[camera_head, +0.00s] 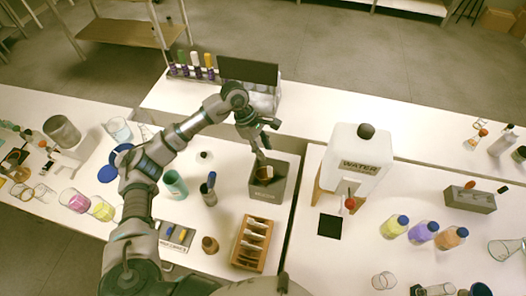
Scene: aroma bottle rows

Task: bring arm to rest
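My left arm comes up from the bottom left, bends at the back of the table and points down. My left gripper (264,150) hangs over the open grey box (268,190), at its back left side. A small brown item (265,173) shows inside the box, just below the fingers. I cannot tell whether the fingers are apart or touch the box or the item. My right gripper is not in view.
A white water dispenser (357,162) stands right of the box. A wooden rack (250,244) stands in front of it. A teal cup (175,184) and a blue-topped bottle (209,190) stand left. Colored bottles (423,235) stand at right.

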